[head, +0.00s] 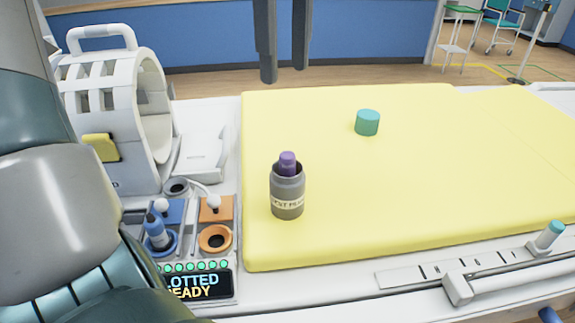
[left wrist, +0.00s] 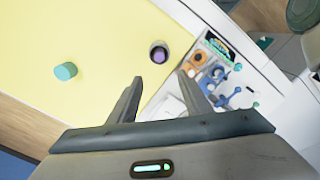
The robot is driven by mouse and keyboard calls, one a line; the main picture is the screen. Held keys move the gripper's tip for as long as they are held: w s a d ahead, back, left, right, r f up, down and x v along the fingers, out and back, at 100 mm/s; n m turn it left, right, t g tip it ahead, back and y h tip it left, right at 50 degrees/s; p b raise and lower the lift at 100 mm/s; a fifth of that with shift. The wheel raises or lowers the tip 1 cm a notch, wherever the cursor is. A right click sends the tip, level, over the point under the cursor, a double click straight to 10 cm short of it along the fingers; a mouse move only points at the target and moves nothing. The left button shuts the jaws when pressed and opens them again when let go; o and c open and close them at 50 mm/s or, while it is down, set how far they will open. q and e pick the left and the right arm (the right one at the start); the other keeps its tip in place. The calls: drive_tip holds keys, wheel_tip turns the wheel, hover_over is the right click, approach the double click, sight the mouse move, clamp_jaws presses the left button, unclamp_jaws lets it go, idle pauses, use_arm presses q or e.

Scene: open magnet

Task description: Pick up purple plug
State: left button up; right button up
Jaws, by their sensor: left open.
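The purple plug (head: 287,160) stands upright in the mouth of a grey jar (head: 287,194) with a pale label, its top above the rim. The jar stands on the yellow mat near its left edge. The left wrist view shows the plug (left wrist: 158,56) from above inside the dark jar mouth. My left gripper (head: 284,74) is open and empty, beyond and above the jar in the head view. In the left wrist view the plug lies past the fingertips (left wrist: 160,79), roughly in line with the gap. My right gripper is not in view.
A teal cylinder (head: 367,123) stands on the yellow mat (head: 430,175), right of and behind the jar. The mat's right side is clear.

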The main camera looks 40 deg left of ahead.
use_arm(q)
hover_over(287, 154)
drive_tip(key=f, duration=1)
drive_tip(key=shift+s+f, duration=0.1)
drive_tip(key=shift+s, duration=0.1)
drive_tip(key=shift+f, duration=0.15)
drive_tip(key=shift+f+p, duration=0.3)
drive_tip(key=shift+f, duration=0.3)
drive_tip(key=shift+w+f+p, duration=0.15)
drive_tip(key=shift+f+p, duration=0.15)
drive_tip(key=shift+f, duration=1.7)
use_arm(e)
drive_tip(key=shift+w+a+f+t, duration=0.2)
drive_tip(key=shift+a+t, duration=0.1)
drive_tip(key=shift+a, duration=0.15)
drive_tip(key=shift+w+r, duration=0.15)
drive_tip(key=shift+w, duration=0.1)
use_arm(q)
clamp_jaws()
